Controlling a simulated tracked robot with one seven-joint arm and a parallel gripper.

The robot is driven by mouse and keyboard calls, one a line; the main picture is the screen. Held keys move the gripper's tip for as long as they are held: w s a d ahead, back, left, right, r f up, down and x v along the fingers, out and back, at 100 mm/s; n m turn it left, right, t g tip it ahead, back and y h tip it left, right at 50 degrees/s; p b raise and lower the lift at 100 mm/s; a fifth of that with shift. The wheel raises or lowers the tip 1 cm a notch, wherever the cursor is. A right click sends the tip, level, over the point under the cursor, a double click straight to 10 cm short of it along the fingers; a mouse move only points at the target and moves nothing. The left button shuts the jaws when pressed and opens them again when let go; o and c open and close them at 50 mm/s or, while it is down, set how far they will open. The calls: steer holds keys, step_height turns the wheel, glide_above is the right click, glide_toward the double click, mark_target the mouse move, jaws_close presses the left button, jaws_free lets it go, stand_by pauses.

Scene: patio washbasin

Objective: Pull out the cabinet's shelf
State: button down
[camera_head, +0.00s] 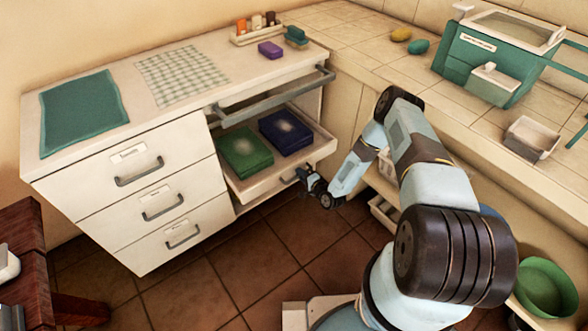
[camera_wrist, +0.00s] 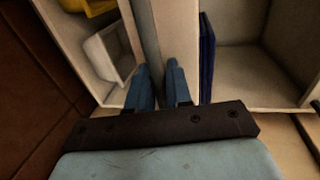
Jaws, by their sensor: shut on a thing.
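The white cabinet shelf (camera_head: 262,188) is partly out of its open bay, beyond the cabinet front. A green box (camera_head: 246,152) and a dark blue box (camera_head: 286,131) lie on it. My gripper (camera_head: 304,178) is at the shelf's front edge, on the grey handle (camera_head: 290,180). In the wrist view, the two blue-grey fingers (camera_wrist: 158,70) are shut on the grey handle bar (camera_wrist: 148,30) in front of the pale shelf front (camera_wrist: 180,30). The blue box (camera_wrist: 207,60) shows just behind that front. The fingers partly hide the handle.
A grey rail (camera_head: 275,92) crosses above the shelf. Three closed drawers (camera_head: 150,205) stand to the left. A tiled counter (camera_head: 365,65) runs along the right, with a low white tray (camera_head: 383,212) below it. Tiled floor (camera_head: 270,255) in front is partly clear.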

steer(key=f+v, duration=0.2)
steer(key=v, duration=1.1)
steer(key=shift+s+f, duration=0.25)
steer(key=shift+f, duration=0.3)
steer(key=c, duration=1.2)
jaws_free()
steer(key=shift+w, duration=0.1)
steer(key=shift+r, duration=0.1)
steer(key=v, duration=1.3)
steer(key=shift+s+d, duration=0.25)
steer(key=shift+s, duration=0.05)
